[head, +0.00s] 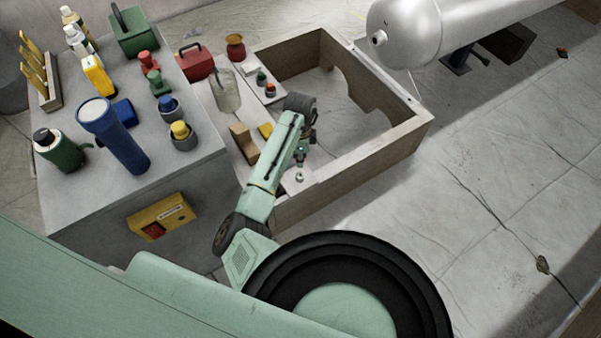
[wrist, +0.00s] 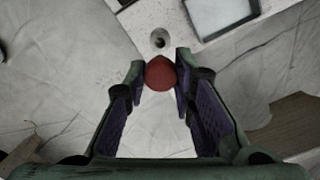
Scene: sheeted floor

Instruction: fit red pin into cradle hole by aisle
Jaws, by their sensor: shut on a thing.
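The red pin (wrist: 160,74) is between the fingertips of my gripper (wrist: 160,77) in the wrist view, its rounded red end showing. My gripper is shut on it. A round dark hole (wrist: 159,39) in a pale speckled plate (wrist: 180,27) lies just beyond the pin in that view; pin and hole appear apart. In the head view, my gripper (head: 301,152) hangs at the near left part of the wooden cradle (head: 350,165). A small pale plate with a round fitting (head: 299,177) sits just below it there. The held pin is not clear in the head view.
A grey bench (head: 75,195) with bottles, a blue torch (head: 115,135) and several fittings stands left. A wooden block (head: 243,142) and a grey canister (head: 225,90) stand beside my arm. A large metal cylinder (head: 415,30) lies behind. The sheeted floor at right is mostly clear.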

